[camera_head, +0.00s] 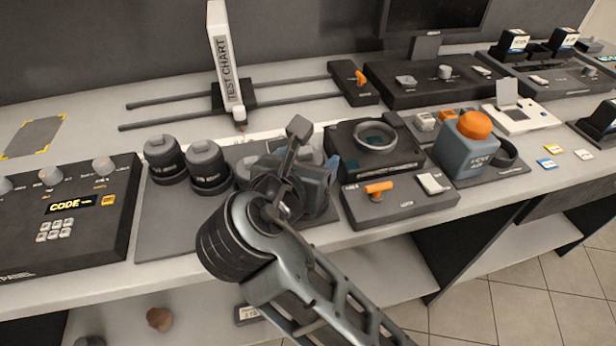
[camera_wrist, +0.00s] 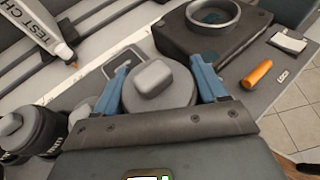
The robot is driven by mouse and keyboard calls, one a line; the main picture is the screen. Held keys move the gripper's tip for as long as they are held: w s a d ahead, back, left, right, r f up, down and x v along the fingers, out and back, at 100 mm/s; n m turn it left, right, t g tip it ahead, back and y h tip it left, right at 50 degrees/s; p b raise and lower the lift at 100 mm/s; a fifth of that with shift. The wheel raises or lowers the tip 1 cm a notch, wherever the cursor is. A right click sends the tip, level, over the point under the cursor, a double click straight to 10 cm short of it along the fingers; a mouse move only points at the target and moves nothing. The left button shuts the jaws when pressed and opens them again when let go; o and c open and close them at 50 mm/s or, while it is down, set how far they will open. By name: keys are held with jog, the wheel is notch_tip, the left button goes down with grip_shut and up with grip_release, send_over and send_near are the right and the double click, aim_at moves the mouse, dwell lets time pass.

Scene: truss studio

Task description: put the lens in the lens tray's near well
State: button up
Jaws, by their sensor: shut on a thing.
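My gripper (camera_wrist: 160,82) is shut on a grey-capped round lens (camera_wrist: 158,78), with one blue finger on each side of it. Black lenses with grey caps, one (camera_head: 165,158) beside another (camera_head: 208,166), stand upright on a flat grey surface (camera_head: 180,222) left of my gripper. A light-rimmed square recess or pad (camera_wrist: 122,56) shows just behind the left finger. I cannot tell which part is the tray's near well.
A dark box with a round ring (camera_head: 375,135) stands right of my gripper, with an orange-handled panel (camera_head: 400,203) in front. The test chart (camera_head: 224,60) stands on rails behind. A control panel (camera_head: 70,215) is at the left. A blue block with an orange knob (camera_head: 465,150) stands farther right.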

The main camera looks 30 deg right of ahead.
jog(key=shift+f, duration=1.9)
jog(key=o, duration=1.2)
jog(key=shift+f, duration=0.15)
jog(key=shift+s+r, duration=0.1)
jog(key=shift+r, duration=0.1)
jog(key=v, duration=1.1)
jog(key=shift+s+a+r, duration=0.25)
